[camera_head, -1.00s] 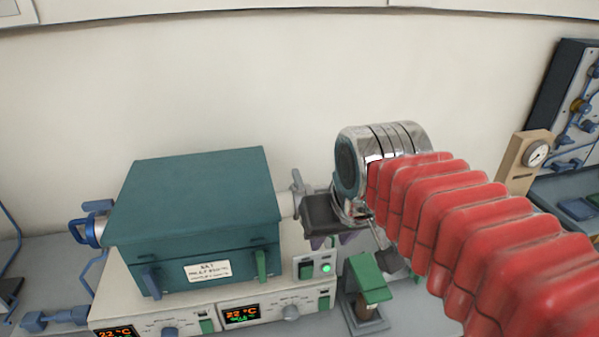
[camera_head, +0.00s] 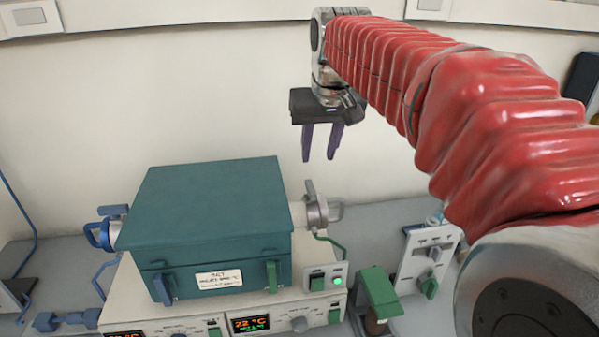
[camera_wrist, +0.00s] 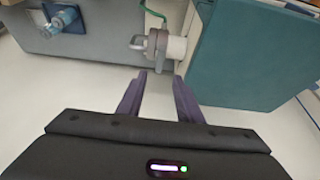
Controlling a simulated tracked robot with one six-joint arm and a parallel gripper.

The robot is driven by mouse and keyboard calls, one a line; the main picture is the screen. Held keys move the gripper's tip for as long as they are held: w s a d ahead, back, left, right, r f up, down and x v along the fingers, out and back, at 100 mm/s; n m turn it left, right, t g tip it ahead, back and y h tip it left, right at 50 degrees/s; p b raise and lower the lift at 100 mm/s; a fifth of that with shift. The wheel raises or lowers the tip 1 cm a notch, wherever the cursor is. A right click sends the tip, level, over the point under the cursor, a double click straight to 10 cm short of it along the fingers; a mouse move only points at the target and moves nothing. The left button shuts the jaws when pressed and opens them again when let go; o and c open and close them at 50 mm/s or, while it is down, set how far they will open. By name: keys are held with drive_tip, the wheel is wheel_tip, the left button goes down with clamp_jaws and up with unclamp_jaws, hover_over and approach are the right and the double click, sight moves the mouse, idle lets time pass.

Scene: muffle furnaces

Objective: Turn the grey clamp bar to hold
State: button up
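A grey clamp with an upright bar (camera_head: 311,190) sits on the pale tube at the right side of the teal furnace (camera_head: 205,213). In the wrist view the grey clamp bar (camera_wrist: 152,44) shows ahead of the fingers, around the pale stub beside the teal furnace body (camera_wrist: 245,55). My gripper (camera_head: 319,158) hangs above the clamp with its fingers pointing down. Its two purple fingers are apart and empty, also in the wrist view (camera_wrist: 160,76). The fingers do not touch the clamp.
A blue clamp (camera_head: 101,233) sits at the furnace's left side. A blue handle (camera_head: 163,289) and a green handle (camera_head: 271,275) are on its front. The air around my gripper is clear.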

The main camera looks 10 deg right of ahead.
sight(312, 187)
drive_tip(key=shift+w+r, duration=0.1)
drive_tip(key=shift+w, duration=0.3)
drive_tip(key=x, duration=1.3)
drive_tip(key=shift+f, duration=0.4)
drive_tip(key=shift+c, duration=0.6)
clamp_jaws()
drive_tip(key=shift+d, duration=0.1)
